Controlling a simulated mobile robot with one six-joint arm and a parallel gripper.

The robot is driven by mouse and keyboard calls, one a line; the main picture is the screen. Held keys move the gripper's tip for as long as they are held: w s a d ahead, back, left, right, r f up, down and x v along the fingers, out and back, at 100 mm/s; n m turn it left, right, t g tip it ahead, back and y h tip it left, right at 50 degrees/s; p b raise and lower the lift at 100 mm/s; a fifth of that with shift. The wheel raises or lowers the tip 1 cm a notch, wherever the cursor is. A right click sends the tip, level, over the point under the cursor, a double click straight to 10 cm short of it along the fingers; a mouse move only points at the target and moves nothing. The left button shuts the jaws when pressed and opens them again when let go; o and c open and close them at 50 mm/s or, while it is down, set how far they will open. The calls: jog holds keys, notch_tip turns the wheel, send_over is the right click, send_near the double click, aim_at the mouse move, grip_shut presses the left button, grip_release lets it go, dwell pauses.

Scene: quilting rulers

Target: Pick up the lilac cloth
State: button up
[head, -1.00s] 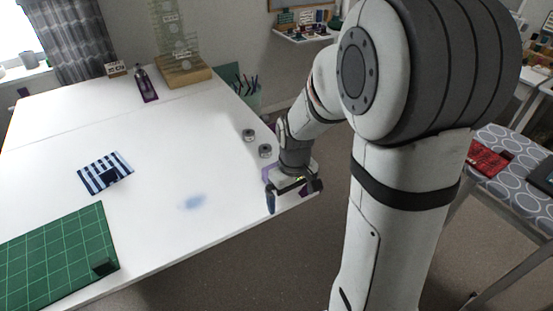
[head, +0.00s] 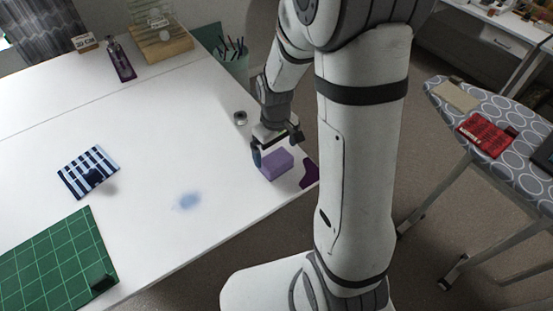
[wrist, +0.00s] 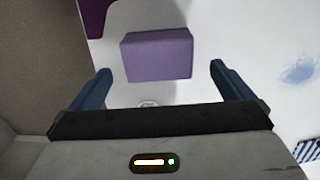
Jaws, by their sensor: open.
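The lilac cloth (head: 277,164) is a folded, box-like block lying on the white table near its right edge. In the wrist view the lilac cloth (wrist: 158,55) lies just beyond the fingertips, roughly centred between them. My gripper (head: 275,149) is over the table at the far side of the cloth, with its fingers spread. In the wrist view my gripper (wrist: 158,80) is open, with a blue finger at each side and nothing between them.
A dark purple piece (head: 309,174) lies at the table edge, right of the cloth. A small grey round item (head: 240,118) stands behind. A blue smudge (head: 188,201), a striped blue cloth (head: 88,172) and a green mat (head: 50,262) are left. The table between is clear.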

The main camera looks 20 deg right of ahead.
aim_at(276, 158)
jog(key=shift+w+f+p, duration=0.1)
jog(key=shift+f+p, duration=0.35)
jog(key=shift+f, duration=2.25)
jog(key=c, duration=0.9)
